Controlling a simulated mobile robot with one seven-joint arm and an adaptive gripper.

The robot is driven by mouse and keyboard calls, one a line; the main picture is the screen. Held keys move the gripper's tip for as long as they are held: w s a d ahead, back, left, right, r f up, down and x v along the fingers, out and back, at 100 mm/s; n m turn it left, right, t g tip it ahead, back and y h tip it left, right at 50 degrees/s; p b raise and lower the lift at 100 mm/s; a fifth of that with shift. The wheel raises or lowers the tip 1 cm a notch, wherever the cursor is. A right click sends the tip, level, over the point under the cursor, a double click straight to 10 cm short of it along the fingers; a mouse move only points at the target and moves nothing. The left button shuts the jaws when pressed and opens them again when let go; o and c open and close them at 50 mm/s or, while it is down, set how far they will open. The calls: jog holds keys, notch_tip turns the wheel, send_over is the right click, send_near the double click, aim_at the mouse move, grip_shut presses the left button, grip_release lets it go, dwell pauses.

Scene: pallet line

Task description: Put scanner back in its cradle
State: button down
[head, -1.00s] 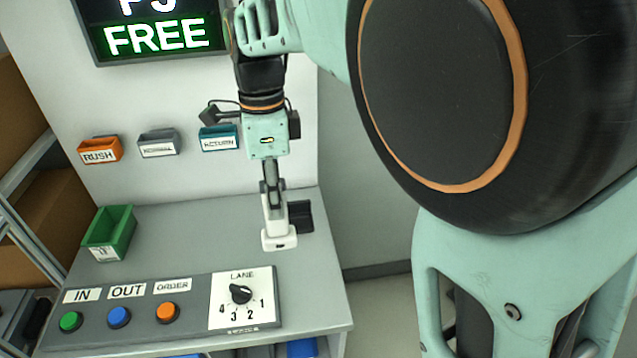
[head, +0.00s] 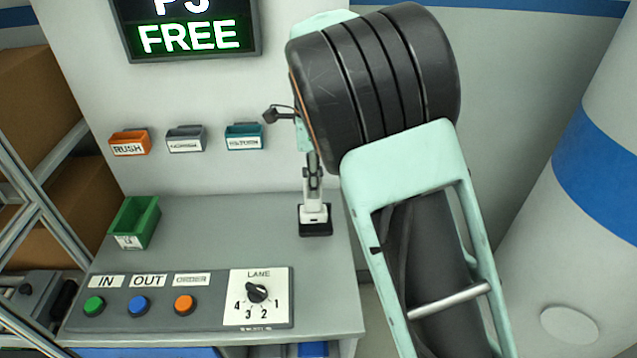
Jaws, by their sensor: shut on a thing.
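The white scanner (head: 314,215) stands upright at the right rear of the grey bench, its lower end at the black cradle (head: 316,229). The cradle shows around and in front of the scanner's base; I cannot tell whether the scanner is fully seated. My gripper (head: 313,188) points down and is shut on the scanner's upper part. My arm hides the area above and right of the gripper.
The control panel (head: 210,318) with coloured buttons and a lane dial lies along the bench (head: 220,225) front. A green bin (head: 134,222) stands at left. Small orange, grey and teal holders hang on the wall. The bench middle is clear.

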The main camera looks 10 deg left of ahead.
jog(key=shift+w+d+f, duration=0.1)
jog(key=shift+w+f, duration=0.8)
jog(key=shift+f, duration=1.55)
jog(key=shift+s+f, duration=0.1)
jog(key=c, duration=1.8)
grip_release()
jog(key=shift+f, duration=0.1)
jog(key=shift+o, duration=0.2)
notch_tip(320, 180, up, 12)
jog(key=shift+r, duration=0.2)
